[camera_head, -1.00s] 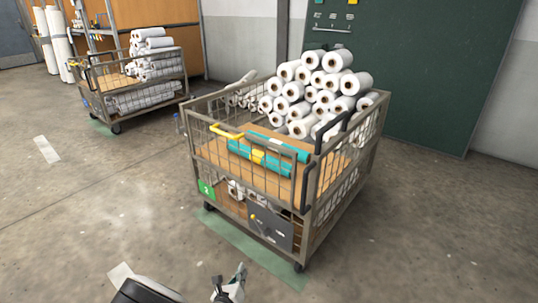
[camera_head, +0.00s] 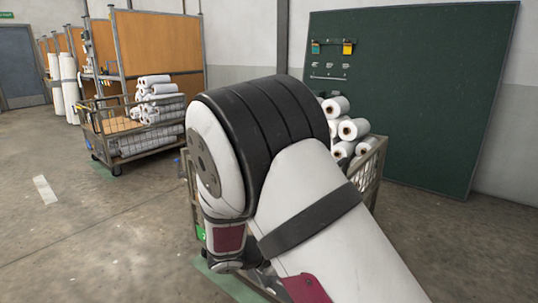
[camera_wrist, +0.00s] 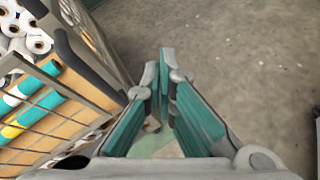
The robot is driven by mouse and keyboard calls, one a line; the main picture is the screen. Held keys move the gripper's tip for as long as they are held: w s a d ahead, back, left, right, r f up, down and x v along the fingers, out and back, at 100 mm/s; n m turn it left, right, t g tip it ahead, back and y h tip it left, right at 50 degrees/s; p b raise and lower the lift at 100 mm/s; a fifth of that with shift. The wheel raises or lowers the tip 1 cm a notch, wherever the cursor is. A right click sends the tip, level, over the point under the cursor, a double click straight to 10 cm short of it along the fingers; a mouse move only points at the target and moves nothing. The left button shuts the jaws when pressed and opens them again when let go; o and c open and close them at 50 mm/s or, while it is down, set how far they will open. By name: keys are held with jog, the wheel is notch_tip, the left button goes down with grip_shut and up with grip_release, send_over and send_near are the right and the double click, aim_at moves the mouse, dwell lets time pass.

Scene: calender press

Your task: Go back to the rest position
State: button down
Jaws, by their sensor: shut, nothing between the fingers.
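My gripper (camera_wrist: 164,85) shows in the wrist view, its teal-padded fingers together at the tips with nothing between them. It points down at the concrete floor, just right of the near cart's side. In the head view my raised, folded arm fills the middle and hides most of that cart; the gripper itself is not seen there. The near wire cart (camera_head: 371,172) holds a stack of white rolls (camera_head: 352,128). In the wrist view, teal rolls with a yellow part (camera_wrist: 22,118) lie on the cart's wooden shelf, apart from my gripper.
A second cart with white rolls (camera_head: 158,100) stands at the left back, before orange panels (camera_head: 158,50). A dark green board (camera_head: 430,90) stands against the wall. Open concrete floor (camera_head: 90,230) lies at the left, and bare floor also shows right of my gripper.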

jog(key=s+d+r+m+g+y, duration=0.2)
jog(key=s+d+r+m+g, duration=0.1)
jog(key=s+d+r+m, duration=0.4)
jog(key=s+d+r+m+g+y, duration=0.25)
jog(key=s+d+r+m, duration=0.2)
jog(key=s+r, duration=0.45)
jog(key=s+a+r+m+y, duration=0.1)
jog(key=s+m+y, duration=0.25)
jog(key=s, duration=0.75)
jog(key=s+a+r+m+y, duration=0.1)
jog(key=s+a+m+y, duration=0.3)
jog(key=s, duration=0.8)
jog(key=d+r+t+p, duration=0.1)
jog(key=r+t+p, duration=0.1)
jog(key=r+p, duration=1.1)
jog(key=d+r+m+t+p, duration=0.1)
jog(key=d+r+p, duration=0.1)
jog(key=r+p, duration=1.2)
jog(key=shift+r+t+h, duration=0.35)
jog(key=shift+r+h, duration=0.05)
jog(key=shift+r, duration=0.35)
jog(key=shift+d, duration=0.1)
